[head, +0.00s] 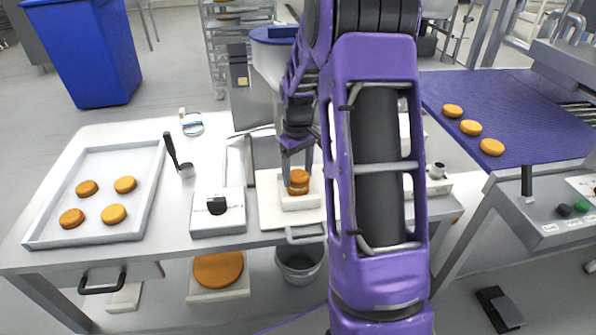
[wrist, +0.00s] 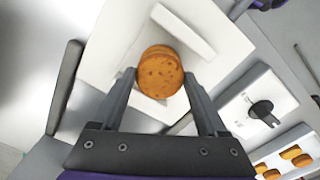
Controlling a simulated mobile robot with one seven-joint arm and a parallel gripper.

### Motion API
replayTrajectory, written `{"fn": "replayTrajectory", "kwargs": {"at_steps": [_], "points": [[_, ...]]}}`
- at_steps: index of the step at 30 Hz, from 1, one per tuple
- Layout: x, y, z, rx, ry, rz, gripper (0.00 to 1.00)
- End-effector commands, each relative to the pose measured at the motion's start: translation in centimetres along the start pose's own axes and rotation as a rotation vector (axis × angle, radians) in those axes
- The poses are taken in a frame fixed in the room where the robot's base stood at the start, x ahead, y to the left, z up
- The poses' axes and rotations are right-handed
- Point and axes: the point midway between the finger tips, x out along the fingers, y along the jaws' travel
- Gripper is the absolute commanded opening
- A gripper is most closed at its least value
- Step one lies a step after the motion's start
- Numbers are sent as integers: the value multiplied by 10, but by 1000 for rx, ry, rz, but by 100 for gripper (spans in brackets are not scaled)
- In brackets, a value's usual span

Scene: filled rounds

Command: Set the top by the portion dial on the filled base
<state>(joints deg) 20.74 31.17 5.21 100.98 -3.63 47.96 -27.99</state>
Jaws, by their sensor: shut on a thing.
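My gripper (head: 297,168) is shut on an orange-brown round top (head: 298,176), over the white board in the middle of the table. In the wrist view the fingers (wrist: 160,78) flank the top (wrist: 160,78) on both sides. Another round edge, likely the base (head: 297,190), shows just under it at the white block (head: 300,203). I cannot tell whether the two touch, and the filling is hidden. The portion dial (head: 216,205) is a black knob on a white box left of my gripper; it also shows in the wrist view (wrist: 264,110).
A pale tray (head: 50,228) with several rounds lies at the left. A black-handled scoop (head: 173,152) stands between tray and dial box. A purple conveyor belt (head: 535,115) with 3 rounds is at the right. My arm hides part of the table right of the board.

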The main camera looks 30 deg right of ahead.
Motion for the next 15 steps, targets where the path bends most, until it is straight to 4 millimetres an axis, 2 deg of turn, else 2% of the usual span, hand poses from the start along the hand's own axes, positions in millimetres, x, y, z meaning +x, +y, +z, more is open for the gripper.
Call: {"fn": "replayTrajectory", "kwargs": {"at_steps": [10,11,14,15], "points": [[5,0,0,0,0,0,51],[4,0,0,0,0,0,81],[4,0,0,0,0,0,99],[4,0,0,0,0,0,100]]}}
